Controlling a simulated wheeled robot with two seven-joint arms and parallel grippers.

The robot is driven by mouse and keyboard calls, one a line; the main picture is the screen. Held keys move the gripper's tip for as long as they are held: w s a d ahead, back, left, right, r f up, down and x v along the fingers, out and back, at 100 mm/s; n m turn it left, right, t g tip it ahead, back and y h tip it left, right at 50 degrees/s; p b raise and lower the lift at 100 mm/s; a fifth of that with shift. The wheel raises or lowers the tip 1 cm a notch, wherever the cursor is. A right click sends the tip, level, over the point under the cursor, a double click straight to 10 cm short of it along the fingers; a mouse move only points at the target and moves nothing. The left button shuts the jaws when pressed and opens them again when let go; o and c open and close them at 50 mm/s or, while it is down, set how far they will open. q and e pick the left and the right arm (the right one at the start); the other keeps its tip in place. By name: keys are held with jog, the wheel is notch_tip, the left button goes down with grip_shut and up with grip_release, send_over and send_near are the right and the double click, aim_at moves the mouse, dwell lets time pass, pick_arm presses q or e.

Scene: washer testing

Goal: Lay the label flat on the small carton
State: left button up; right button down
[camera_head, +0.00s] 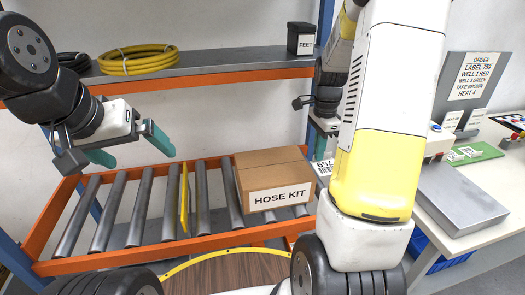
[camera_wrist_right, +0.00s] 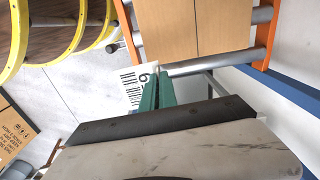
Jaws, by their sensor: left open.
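A brown carton marked HOSE KIT (camera_head: 274,180) sits on the roller rack. A carton (camera_wrist_right: 190,25), seemingly the same one, shows at the top of the right wrist view. A white label (camera_head: 323,168) with black digits and a barcode is just right of the carton, apart from it. In the right wrist view my right gripper (camera_wrist_right: 158,90) has its teal fingers shut on the label (camera_wrist_right: 130,85), which hangs out to the left. My left gripper (camera_head: 130,148) is open and empty above the rollers' left part.
The orange roller rack (camera_head: 60,222) has bare rollers left of the carton, with a yellow upright piece (camera_head: 184,198) between them. A shelf (camera_head: 205,65) behind holds a yellow hose coil (camera_head: 138,60) and a FEET box (camera_head: 301,38). A bench (camera_head: 490,215) stands right.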

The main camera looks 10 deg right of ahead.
send_over(269, 165)
jog(key=shift+w+d+f, duration=0.1)
jog(key=shift+f, duration=2.35)
jog(key=c, duration=1.8)
grip_release()
jog(key=shift+f, duration=0.15)
jog(key=shift+o, duration=0.6)
